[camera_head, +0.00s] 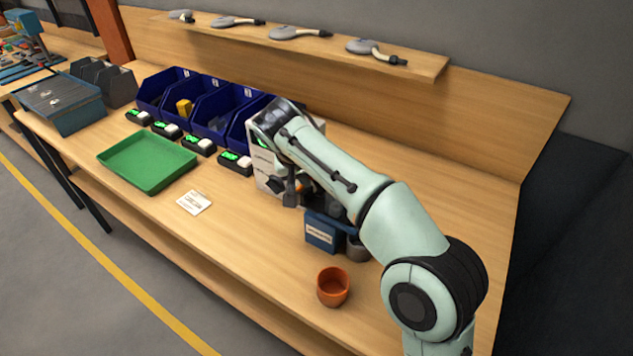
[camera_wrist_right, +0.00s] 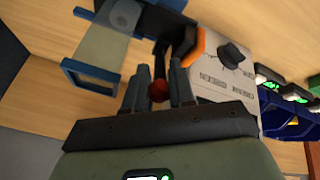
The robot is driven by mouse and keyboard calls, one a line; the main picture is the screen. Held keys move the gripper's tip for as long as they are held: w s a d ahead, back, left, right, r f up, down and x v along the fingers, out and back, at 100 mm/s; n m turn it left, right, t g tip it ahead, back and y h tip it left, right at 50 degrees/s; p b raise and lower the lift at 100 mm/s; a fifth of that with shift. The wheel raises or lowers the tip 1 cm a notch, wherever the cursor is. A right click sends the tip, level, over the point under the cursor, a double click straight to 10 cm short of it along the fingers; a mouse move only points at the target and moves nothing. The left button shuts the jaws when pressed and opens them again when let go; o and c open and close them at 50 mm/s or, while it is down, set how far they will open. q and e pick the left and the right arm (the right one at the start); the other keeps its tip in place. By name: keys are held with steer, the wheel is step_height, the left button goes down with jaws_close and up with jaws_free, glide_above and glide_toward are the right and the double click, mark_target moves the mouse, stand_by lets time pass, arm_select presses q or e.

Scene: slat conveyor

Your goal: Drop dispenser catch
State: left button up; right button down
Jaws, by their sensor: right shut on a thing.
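The dispenser is a pale box (camera_head: 262,168) with printed text, partly hidden behind my right arm. Its pale panel (camera_wrist_right: 225,75) with a black knob also shows in the right wrist view, beside an orange part (camera_wrist_right: 192,50). My right gripper (camera_wrist_right: 160,78) is at the front of it, shut on a red ball knob (camera_wrist_right: 158,91) at the end of a dark lever (camera_wrist_right: 161,62). In the head view the right gripper (camera_head: 291,190) hides the knob. An orange cup (camera_head: 333,288) stands upright and apart on the bench front. My left gripper is not in view.
A blue box (camera_head: 321,233) with a white label stands under my forearm. A green tray (camera_head: 148,162), a white card (camera_head: 194,202) and blue bins (camera_head: 213,112) with small displays lie to the left. A shelf (camera_head: 420,62) carries several grey tools. The bench front is mostly clear.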

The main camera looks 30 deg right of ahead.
steer(key=shift+s+a+f+t+h+b, duration=0.15)
steer(key=shift+a+f+t+h+b, duration=0.15)
steer(key=shift+h+b, duration=0.55)
steer(key=shift+r, duration=0.1)
steer(key=c, duration=1)
jaws_free()
